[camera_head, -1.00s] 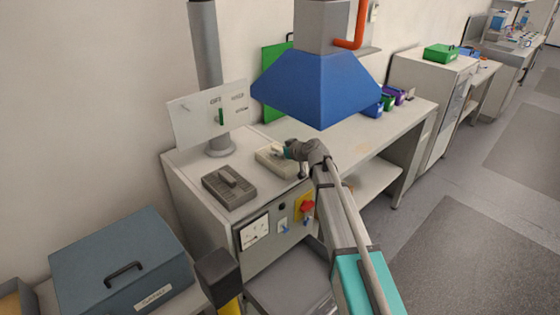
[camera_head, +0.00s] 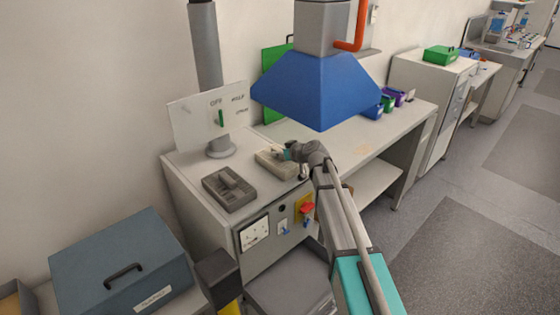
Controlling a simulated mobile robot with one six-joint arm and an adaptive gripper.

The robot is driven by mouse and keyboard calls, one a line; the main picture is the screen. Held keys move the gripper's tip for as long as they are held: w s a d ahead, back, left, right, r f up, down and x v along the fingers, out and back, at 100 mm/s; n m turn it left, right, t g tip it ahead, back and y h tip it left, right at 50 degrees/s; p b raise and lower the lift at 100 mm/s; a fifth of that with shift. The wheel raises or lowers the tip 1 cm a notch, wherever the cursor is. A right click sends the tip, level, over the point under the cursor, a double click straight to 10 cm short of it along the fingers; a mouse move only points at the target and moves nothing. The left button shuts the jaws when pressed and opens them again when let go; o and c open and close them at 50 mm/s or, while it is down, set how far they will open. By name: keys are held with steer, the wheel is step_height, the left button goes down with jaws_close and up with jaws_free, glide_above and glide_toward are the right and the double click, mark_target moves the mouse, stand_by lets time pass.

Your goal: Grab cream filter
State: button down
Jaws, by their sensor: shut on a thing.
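The cream filter (camera_head: 268,162) is a low block on top of the grey cabinet, under the blue hood. My gripper (camera_head: 282,154) reaches in from the right and is shut on the upper part of the cream filter. The fingertips are small here, and the wrist hides the filter's right side. The filter looks level, and I cannot tell whether it is clear of the cabinet top. A similar dark grey block (camera_head: 229,190) with a raised bar on top sits to its left, apart from my gripper.
A grey post (camera_head: 206,50) with a white sign (camera_head: 195,128) stands behind. The cabinet front (camera_head: 262,262) carries a meter and switches. A blue-grey box (camera_head: 120,260) is at lower left. The bench to the right has free room.

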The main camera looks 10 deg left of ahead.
steer(key=shift+r, duration=0.15)
step_height(320, 180, up, 2)
steer(key=shift+p, duration=1.15)
steer(key=s+d+r+p, duration=0.4)
steer(key=s+r+p, duration=0.6)
steer(key=s, duration=0.3)
steer(key=shift+s+d+r+p, duration=0.15)
steer(key=shift+r+p, duration=0.2)
